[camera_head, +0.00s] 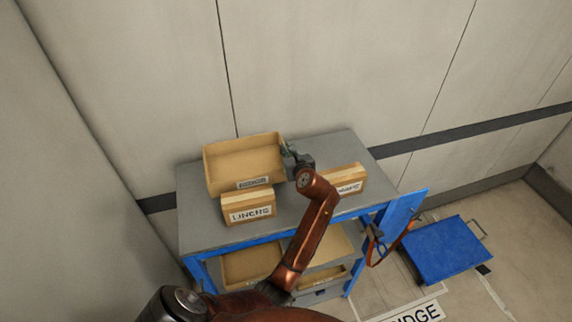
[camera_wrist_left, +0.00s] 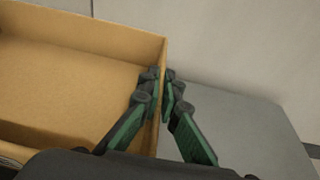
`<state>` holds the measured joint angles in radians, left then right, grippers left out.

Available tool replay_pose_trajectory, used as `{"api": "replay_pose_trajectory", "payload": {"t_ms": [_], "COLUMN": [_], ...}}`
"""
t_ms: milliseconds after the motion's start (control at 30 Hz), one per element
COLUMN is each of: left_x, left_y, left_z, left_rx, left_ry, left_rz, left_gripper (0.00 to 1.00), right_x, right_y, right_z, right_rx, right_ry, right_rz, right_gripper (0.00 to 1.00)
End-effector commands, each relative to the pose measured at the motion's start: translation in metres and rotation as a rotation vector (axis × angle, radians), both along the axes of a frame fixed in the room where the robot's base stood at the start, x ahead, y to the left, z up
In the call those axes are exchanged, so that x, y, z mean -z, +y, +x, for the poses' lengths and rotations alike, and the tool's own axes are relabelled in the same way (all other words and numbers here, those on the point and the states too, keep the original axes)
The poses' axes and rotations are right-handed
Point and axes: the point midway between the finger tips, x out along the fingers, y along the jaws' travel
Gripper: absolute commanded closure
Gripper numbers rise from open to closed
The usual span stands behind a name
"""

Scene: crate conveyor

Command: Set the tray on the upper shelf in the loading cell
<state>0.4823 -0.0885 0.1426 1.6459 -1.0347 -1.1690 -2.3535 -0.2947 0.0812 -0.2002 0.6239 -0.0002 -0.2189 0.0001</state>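The tan, open, empty tray (camera_head: 245,143) is at the upper shelf (camera_head: 203,222), the grey top of a blue-framed rack, near its back left. I cannot tell whether it rests there or hangs just above. My left gripper (camera_head: 290,150) is at the tray's right wall. In the left wrist view the fingers (camera_wrist_left: 160,85) straddle that wall (camera_wrist_left: 155,60), one inside and one outside, and appear shut on it. A small label shows on the tray's front. My right gripper is not in view.
A labelled tan box (camera_head: 247,195) stands in front of the tray, and another (camera_head: 347,177) stands to the right behind my arm. More tan trays (camera_head: 250,262) sit on the lower shelf. A blue platform cart (camera_head: 447,250) is on the floor at right. Walls stand behind and left.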

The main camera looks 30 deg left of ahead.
Motion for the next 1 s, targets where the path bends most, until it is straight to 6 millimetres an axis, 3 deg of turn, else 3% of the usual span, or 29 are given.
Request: {"api": "replay_pose_trajectory", "payload": {"t_ms": [433, 800, 1000], "left_x": [0.047, 0.051, 0.052], "left_y": [0.000, 0.000, 0.000], "left_z": [0.000, 0.000, 0.000], "left_rx": [0.000, 0.000, 0.001], "left_ry": [0.001, -0.001, -0.001], "left_rz": [0.000, 0.001, -0.001], "left_gripper": [1.00, 1.00, 0.84], "right_x": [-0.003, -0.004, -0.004], "right_y": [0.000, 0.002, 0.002], "right_z": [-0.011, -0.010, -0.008], "right_rx": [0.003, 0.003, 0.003], "right_ry": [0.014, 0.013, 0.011], "right_rz": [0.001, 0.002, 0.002], "right_gripper": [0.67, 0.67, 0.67]}}
